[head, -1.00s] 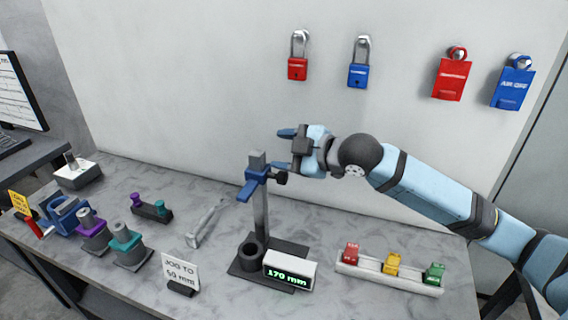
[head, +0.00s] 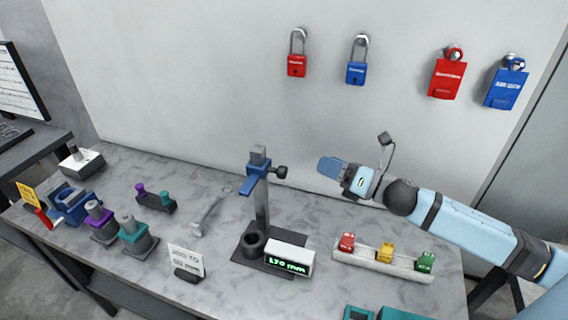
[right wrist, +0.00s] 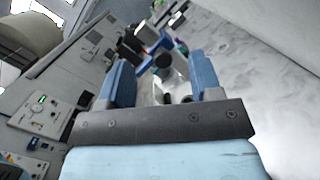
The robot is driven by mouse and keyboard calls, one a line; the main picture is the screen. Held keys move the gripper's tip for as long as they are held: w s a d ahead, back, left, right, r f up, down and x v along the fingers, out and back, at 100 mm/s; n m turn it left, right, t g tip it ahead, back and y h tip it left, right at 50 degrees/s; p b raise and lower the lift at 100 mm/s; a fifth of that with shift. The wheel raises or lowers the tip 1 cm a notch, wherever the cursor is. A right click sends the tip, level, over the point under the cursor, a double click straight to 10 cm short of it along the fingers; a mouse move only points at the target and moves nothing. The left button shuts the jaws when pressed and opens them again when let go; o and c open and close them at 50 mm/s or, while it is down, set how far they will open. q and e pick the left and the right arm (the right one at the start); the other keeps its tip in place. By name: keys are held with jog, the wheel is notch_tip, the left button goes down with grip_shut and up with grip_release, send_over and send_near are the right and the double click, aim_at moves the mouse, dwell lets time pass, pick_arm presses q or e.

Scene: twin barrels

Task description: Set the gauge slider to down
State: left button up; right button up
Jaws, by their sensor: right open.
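The gauge is a grey upright post (head: 261,205) on a dark base (head: 258,262). Its blue slider (head: 257,176) sits near the top of the post, with a dark knob (head: 281,172) on its right side. The gauge's display (head: 289,258) reads about 170 mm in green. My right gripper (head: 328,168) is open and empty, right of the slider at about its height in the picture, with a clear gap. Its two blue fingers stand apart in the right wrist view (right wrist: 162,78); gauge details there are blurred. My left gripper is not in view.
A "jog to" card (head: 186,260) stands left of the gauge, and a wrench (head: 209,212) lies behind it. A tray (head: 383,264) with red, yellow and green blocks lies to the right. Padlocks and tags hang on the wall behind.

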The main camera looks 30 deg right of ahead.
aim_at(286, 173)
jog(key=s+f+n+g+y, duration=0.2)
jog(key=s+f+n, duration=0.15)
jog(key=n, duration=0.35)
jog(key=p+x, duration=0.4)
jog(key=x, duration=0.7)
jog(key=shift+w+a+p, duration=0.1)
jog(key=shift+w+p, duration=0.05)
jog(key=shift+p, duration=0.15)
jog(key=shift+x, duration=0.85)
jog(key=shift+f, duration=0.25)
grip_shut()
notch_tip(286, 173, down, 9)
jog(key=b, duration=0.7)
jog(key=shift+b, duration=0.3)
jog(key=shift+r, duration=0.2)
grip_release()
